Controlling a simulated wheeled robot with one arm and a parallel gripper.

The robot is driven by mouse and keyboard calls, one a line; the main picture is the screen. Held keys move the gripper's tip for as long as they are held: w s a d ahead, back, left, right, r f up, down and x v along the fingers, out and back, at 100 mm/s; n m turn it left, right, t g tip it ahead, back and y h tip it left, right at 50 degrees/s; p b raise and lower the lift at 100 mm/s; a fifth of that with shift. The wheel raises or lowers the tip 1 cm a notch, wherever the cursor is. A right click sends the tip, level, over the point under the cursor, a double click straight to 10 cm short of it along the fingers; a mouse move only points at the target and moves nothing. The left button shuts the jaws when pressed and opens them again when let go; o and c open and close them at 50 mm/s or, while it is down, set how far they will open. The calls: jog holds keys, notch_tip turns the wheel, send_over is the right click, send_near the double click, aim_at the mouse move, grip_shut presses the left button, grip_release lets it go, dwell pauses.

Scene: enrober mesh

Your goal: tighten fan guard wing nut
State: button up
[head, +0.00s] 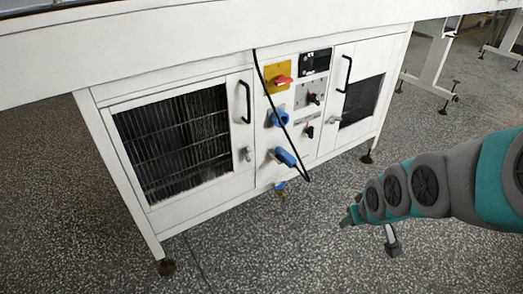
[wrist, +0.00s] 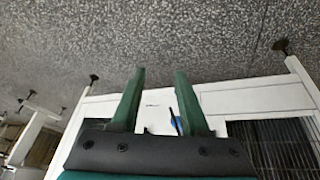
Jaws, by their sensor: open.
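A white machine cabinet holds a large dark wire grille (head: 178,145) in its left door and a smaller dark grille (head: 362,101) in its right door. I cannot tell which one is the fan guard, and no wing nut can be made out at this size. My gripper (head: 347,218) is in front of the cabinet at lower right, apart from it and over the floor. In the wrist view, my gripper (wrist: 160,92) has its two green fingers apart with nothing held. The white cabinet front (wrist: 250,92) shows upside down behind and beside them.
The middle panel carries a red switch on a yellow plate (head: 278,77), blue fittings (head: 286,157) and small black knobs. A black cable (head: 264,90) hangs across it. Black door handles (head: 246,102) stick out. Speckled floor (head: 300,255) is open in front.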

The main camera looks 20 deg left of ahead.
jog(key=w+a+f+n+t+y+b, duration=0.2)
jog(key=w+a+f+y, duration=0.1)
jog(key=w+a, duration=0.45)
jog(key=n+t+y+b, duration=0.3)
jog(key=t+y+b, duration=0.15)
jog(key=y, duration=0.45)
send_near(250, 152)
jog(key=a, duration=0.1)
jog(key=shift+x, duration=4.25)
jog(key=shift+w+d, duration=0.2)
jog(key=shift+c, duration=0.2)
grip_shut()
